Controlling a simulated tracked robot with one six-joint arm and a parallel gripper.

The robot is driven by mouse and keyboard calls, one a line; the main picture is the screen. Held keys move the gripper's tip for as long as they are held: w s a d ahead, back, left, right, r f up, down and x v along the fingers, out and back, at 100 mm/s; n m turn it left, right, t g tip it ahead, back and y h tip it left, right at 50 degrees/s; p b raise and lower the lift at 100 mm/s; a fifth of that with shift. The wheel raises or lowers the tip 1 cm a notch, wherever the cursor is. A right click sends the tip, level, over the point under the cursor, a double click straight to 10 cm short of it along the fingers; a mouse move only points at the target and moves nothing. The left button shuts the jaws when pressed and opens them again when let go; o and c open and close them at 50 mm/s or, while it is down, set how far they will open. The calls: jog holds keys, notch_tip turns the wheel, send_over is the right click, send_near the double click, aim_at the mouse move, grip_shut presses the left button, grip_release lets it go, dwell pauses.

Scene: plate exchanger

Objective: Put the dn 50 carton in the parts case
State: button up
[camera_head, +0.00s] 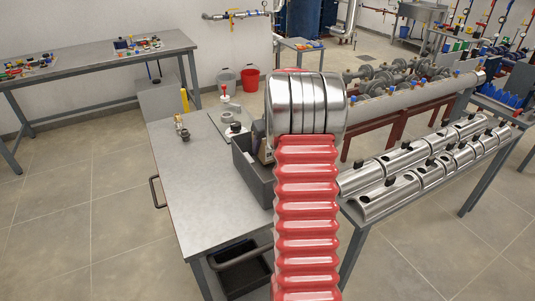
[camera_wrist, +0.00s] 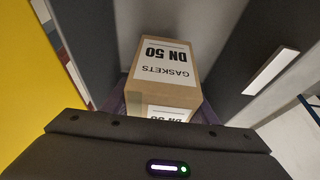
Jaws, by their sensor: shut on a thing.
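The DN 50 carton (camera_wrist: 185,84) is a brown cardboard box with white labels reading "GASKETS DN 50". It sits between the fingers of my gripper (camera_wrist: 163,100) in the wrist view, and the gripper is shut on it. Dark grey surfaces flank the carton; I cannot tell whether it touches them. In the head view a dark grey open-topped case (camera_head: 256,186) stands at the right edge of the grey table, partly hidden behind my red and silver arm. The arm also hides most of the gripper and the carton there.
A rack of steel cylinders (camera_head: 400,180) stands to the right. A red bucket (camera_head: 249,79) is on the floor behind.

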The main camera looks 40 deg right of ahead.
jog(key=shift+f, duration=2.05)
jog(key=o, duration=1.1)
jog(key=shift+f, duration=0.1)
jog(key=v, duration=1.2)
jog(key=shift+w, duration=0.1)
